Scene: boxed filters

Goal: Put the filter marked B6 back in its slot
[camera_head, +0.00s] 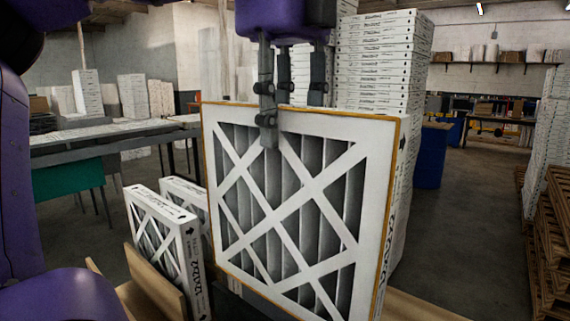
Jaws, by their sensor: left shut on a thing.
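My left gripper (283,125) comes down from the top and is shut on the top edge of a large white-framed filter (330,150). The filter has a diamond lattice over grey pleats and is held upright, facing me at a slight angle. No B6 mark is readable on it. Its lower edge runs near the wooden rack (155,285), and I cannot tell whether it touches. Two smaller filters, a front one (165,240) and one behind it (185,192), stand upright at its left. My right gripper is not in view.
A tall stack of boxed filters (380,60) stands behind the held filter. A blue barrel (431,157) is to its right. Wooden pallets (548,230) with boxes line the right edge. A long table (110,140) stands at the left. The floor at right centre is clear.

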